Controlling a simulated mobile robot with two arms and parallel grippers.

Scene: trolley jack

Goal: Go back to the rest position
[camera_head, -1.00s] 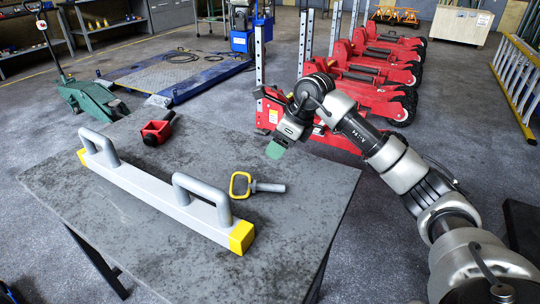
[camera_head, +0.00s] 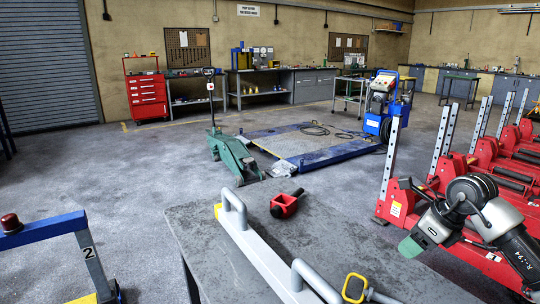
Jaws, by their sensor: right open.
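My right gripper (camera_head: 411,247) is at the right of the head view, at the end of my grey and black arm, above the right side of the workbench. Its green fingertip part shows; the jaws are open with nothing in them. It is apart from the bench items. My left gripper is not in view. On the grey workbench (camera_head: 205,222) lie a white bar (camera_head: 262,258) with grey handles, a red tool with a black grip (camera_head: 284,206) and a pin with a yellow ring (camera_head: 354,289), cut off by the lower edge.
A green trolley jack (camera_head: 232,155) stands on the floor beyond the bench, beside a blue-framed platform (camera_head: 318,143). Red lifting columns (camera_head: 400,200) stand behind my right gripper. A blue frame (camera_head: 42,230) is at the lower left.

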